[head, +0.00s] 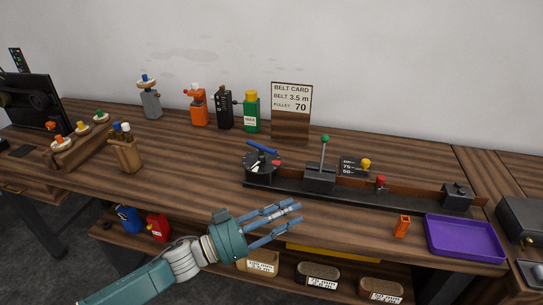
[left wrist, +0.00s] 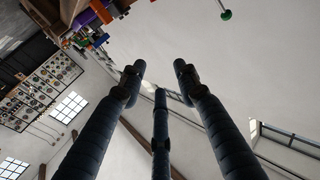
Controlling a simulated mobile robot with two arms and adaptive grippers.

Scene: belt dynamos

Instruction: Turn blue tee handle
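The blue tee handle (head: 263,146) sits on top of a round black dial (head: 260,163) with white marks, at the left end of a long black rig (head: 330,198) on the bench. My left gripper (head: 297,212) is in front of the rig, to the right of and nearer than the handle, and not touching it. Its fingers are spread with nothing between them; the left wrist view also shows the fingers (left wrist: 159,74) apart and empty. My right gripper is not in view.
A green-knobbed lever (head: 325,145) stands upright right of the dial. A red knob (head: 381,181) and yellow knob (head: 365,163) are further right. A purple tray (head: 463,238) and orange block (head: 402,227) lie at right. Bottles and a belt card (head: 291,98) stand behind.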

